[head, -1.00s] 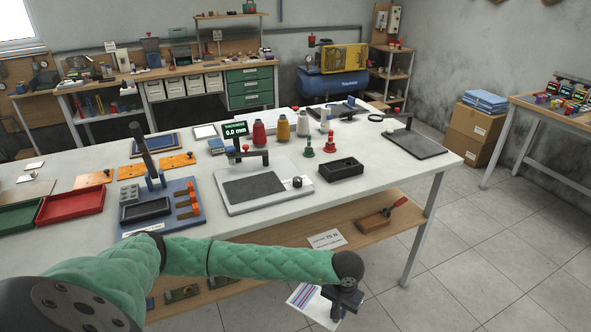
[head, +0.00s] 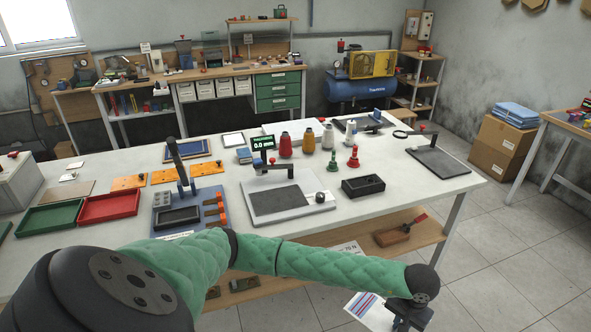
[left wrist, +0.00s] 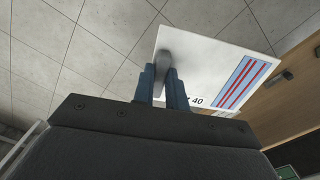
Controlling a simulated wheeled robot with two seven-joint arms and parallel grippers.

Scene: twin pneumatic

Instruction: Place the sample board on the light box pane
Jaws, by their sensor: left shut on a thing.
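The sample board (head: 368,310) is a white sheet with blue and red stripes. It is low at the bottom of the head view, off the table's front side. My left gripper (head: 405,318) is shut on its edge. In the left wrist view the fingers (left wrist: 164,88) pinch a grey tab or edge part of the board (left wrist: 205,62), which hangs tilted over the floor; a printed "40" shows beside the stripes. A small bright pane in a dark frame (head: 233,140) lies at the table's back; I cannot tell surely that it is the light box. My right gripper is not in view.
The white table (head: 330,215) holds a grey press plate (head: 277,200), a black tray (head: 363,187), thread cones (head: 285,146), red and green trays (head: 108,206) and a dark board (head: 438,161) at right. A wooden lower shelf (head: 395,245) is close beyond my gripper.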

